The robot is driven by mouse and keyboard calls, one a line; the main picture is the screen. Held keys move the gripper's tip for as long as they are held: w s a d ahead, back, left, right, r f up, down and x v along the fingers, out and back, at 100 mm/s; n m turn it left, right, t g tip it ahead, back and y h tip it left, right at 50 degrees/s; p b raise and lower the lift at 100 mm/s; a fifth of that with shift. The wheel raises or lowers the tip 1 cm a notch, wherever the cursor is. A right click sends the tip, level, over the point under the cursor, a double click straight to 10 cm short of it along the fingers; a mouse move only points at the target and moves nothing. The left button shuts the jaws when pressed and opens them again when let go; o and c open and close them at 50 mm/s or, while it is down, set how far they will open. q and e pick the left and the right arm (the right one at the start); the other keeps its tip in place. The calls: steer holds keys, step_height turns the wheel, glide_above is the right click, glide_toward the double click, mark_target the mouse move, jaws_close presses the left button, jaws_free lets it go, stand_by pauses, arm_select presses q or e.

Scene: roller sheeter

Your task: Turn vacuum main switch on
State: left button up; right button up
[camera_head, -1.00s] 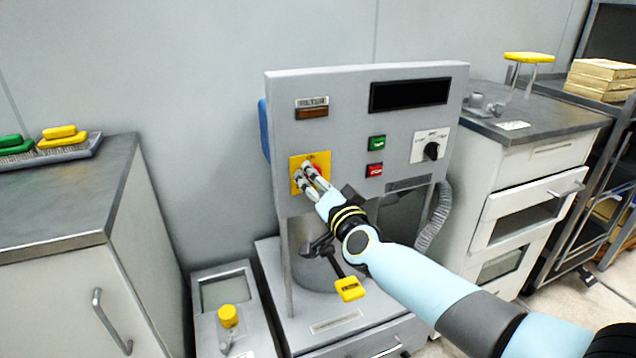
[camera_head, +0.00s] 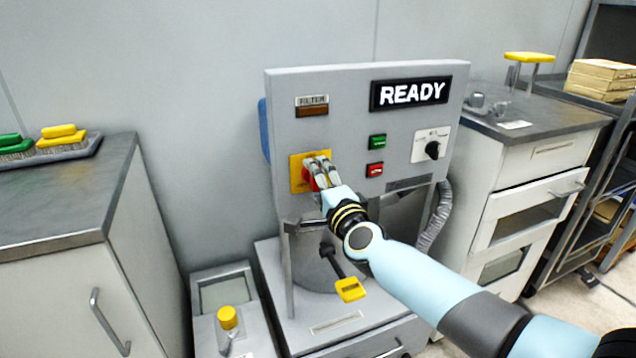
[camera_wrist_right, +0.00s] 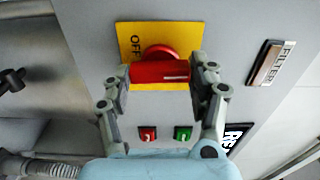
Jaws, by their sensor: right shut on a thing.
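The main switch is a red rotary knob (camera_wrist_right: 160,70) on a yellow plate (camera_head: 297,173), on the front of the grey vacuum machine (camera_head: 345,150). My right gripper (camera_head: 322,167) is at the knob, and in the right wrist view its two fingers (camera_wrist_right: 160,84) are shut on the knob's red handle, one at each end. The word OFF shows on the plate beside the knob. The display (camera_head: 410,93) on the machine is lit and reads READY. In the head view the fingers partly hide the knob. My left gripper is not in view.
Green (camera_head: 377,142) and red (camera_head: 374,170) buttons and a black dial (camera_head: 432,150) sit to the right of the switch. A filter lamp (camera_head: 313,111) is above it. A yellow-tipped lever (camera_head: 350,288) sticks out below. Cabinets stand on both sides.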

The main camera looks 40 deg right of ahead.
steer(key=shift+f+m, duration=0.1)
steer(key=shift+m, duration=0.3)
steer(key=o, duration=1.2)
steer(key=v, duration=1.2)
